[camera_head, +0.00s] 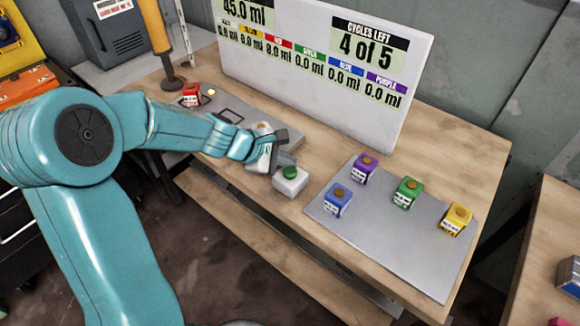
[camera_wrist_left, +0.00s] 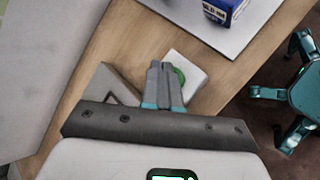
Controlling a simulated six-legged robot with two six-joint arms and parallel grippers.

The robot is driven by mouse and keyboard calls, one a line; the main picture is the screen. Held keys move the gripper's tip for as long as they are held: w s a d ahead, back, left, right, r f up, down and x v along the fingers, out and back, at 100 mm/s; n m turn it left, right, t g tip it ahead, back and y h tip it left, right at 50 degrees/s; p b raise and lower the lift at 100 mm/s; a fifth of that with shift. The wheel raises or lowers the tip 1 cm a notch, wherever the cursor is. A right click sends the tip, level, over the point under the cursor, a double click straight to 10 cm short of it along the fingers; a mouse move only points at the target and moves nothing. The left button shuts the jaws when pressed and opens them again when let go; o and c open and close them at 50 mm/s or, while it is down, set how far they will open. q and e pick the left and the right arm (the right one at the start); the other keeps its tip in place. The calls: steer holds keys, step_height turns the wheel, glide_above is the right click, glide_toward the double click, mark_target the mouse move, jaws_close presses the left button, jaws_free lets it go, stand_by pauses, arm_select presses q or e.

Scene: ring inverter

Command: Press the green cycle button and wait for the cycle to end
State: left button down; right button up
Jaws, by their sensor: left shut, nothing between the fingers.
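The green cycle button (camera_head: 290,172) sits on top of a white box (camera_head: 290,185) at the table's front edge. My left gripper (camera_head: 285,159) is shut and empty, with its tips close above and behind the button. In the left wrist view its shut fingers (camera_wrist_left: 160,68) cover part of the green button (camera_wrist_left: 181,75), and the white box (camera_wrist_left: 194,68) shows beside them. I cannot tell whether the tips touch the button. The white display board (camera_head: 325,62) reads "CYCLES LEFT 4 of 5". My right gripper is not in view.
A grey mat (camera_head: 388,245) at right holds purple (camera_head: 364,168), blue (camera_head: 337,199), green (camera_head: 407,192) and yellow (camera_head: 456,218) containers. A white container (camera_head: 263,128) is partly hidden behind my gripper.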

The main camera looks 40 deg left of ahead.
mark_target(286, 173)
arm_select(q)
step_height(286, 173, up, 5)
steer(key=p, duration=0.4)
steer(key=shift+p, duration=0.3)
stand_by(0.6)
steer(key=shift+s, duration=0.1)
